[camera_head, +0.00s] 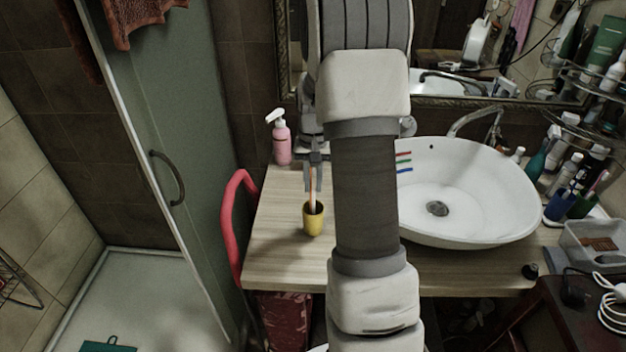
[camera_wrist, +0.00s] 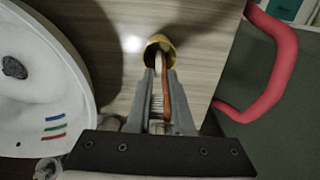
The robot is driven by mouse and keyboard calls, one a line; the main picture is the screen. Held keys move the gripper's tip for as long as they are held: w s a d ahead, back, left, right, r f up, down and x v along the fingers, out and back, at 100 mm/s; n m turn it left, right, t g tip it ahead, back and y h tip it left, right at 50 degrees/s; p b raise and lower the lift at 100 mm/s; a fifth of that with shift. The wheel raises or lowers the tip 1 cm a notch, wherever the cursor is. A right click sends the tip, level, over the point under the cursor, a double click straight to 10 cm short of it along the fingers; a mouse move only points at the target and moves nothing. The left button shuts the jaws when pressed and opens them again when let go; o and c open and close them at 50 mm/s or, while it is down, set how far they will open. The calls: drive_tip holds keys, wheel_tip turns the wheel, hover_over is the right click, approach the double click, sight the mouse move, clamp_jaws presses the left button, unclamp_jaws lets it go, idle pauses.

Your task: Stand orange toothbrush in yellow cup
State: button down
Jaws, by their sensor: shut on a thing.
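The yellow cup (camera_head: 313,222) stands upright on the wooden counter, left of the basin. Its round mouth also shows in the wrist view (camera_wrist: 154,41). My gripper (camera_head: 313,180) points down above the cup, its fingers shut on the orange toothbrush (camera_head: 312,195). In the wrist view the toothbrush (camera_wrist: 165,92) runs between the fingers, bristles toward the palm, with its far end at the cup's mouth. The lower end appears to be inside the cup. How deep it reaches, and whether it touches the bottom, is hidden.
A white basin (camera_head: 470,205) with short coloured strips inside lies to the right. A pink pump bottle (camera_head: 281,140) stands behind the cup. A red curved rail (camera_head: 230,225) borders the counter's left edge. Bottles and cups crowd the far right. Counter around the cup is clear.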

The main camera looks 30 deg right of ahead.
drive_tip(key=shift+f, duration=0.55)
drive_tip(key=c, duration=0.7)
unclamp_jaws()
drive_tip(key=shift+r, duration=0.15)
wheel_tip(320, 180, up, 17)
drive_tip(key=shift+r, duration=0.1)
idle(0.4)
